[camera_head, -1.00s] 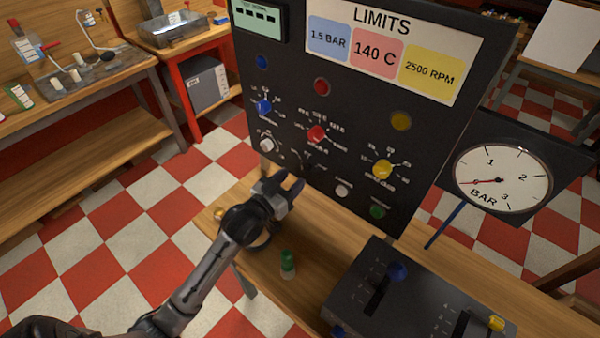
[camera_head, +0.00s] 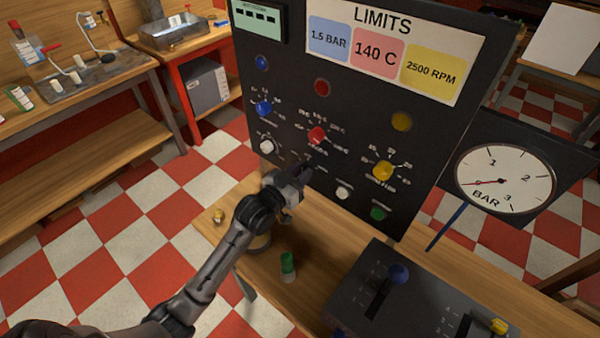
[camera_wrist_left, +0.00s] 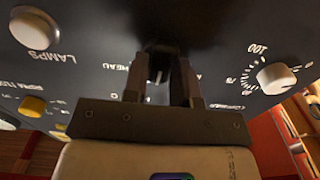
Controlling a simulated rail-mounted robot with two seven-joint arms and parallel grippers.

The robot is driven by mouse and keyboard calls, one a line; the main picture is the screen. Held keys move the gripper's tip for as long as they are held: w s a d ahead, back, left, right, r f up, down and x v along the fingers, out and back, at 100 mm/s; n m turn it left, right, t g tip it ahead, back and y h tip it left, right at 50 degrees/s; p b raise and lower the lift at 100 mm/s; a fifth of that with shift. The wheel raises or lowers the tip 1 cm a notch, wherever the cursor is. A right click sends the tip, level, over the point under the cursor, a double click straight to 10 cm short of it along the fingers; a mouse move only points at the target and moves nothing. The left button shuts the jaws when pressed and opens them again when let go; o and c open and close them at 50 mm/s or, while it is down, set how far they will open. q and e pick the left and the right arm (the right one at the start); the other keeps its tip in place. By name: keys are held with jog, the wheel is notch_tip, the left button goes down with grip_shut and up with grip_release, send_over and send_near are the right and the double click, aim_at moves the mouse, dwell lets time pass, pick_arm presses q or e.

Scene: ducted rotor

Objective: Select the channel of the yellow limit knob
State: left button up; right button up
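The yellow limit knob (camera_head: 382,170) sits at the lower right of the black panel (camera_head: 340,110), below a dark yellow lamp (camera_head: 401,122). It also shows at the lower left of the left wrist view (camera_wrist_left: 32,106). My left gripper (camera_head: 302,176) is at the panel's lower middle, below the red knob (camera_head: 317,135) and left of the yellow one. In the left wrist view its two fingers (camera_wrist_left: 160,75) stand parted, pointing at the panel. A dark shape lies between their tips; I cannot tell whether they touch it. My right gripper is out of view.
A white knob (camera_head: 267,146) is left of my gripper; a white button (camera_head: 343,192) and a green button (camera_head: 379,213) are right of it. A green-capped item (camera_head: 288,264) and a lever box (camera_head: 425,300) stand on the bench. A pressure gauge (camera_head: 503,180) is at right.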

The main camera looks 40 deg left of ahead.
pick_arm(q)
grip_shut()
jog(key=shift+r+n+p, duration=0.2)
jog(key=shift+n+p, duration=0.1)
jog(key=shift+p, duration=0.35)
jog(key=n+p, duration=0.6)
jog(key=p, duration=0.2)
jog(key=shift+a+n, duration=0.15)
jog(key=shift+n, duration=0.25)
jog(key=shift+f+n+p, duration=0.15)
jog(key=shift+n+p, duration=0.6)
jog(key=shift+n, duration=0.35)
jog(key=shift+f+n+p, duration=0.1)
jog(key=shift+n+p, duration=0.4)
jog(key=shift+n, duration=0.5)
jog(key=shift+f+n, duration=0.1)
jog(key=shift+n, duration=0.3)
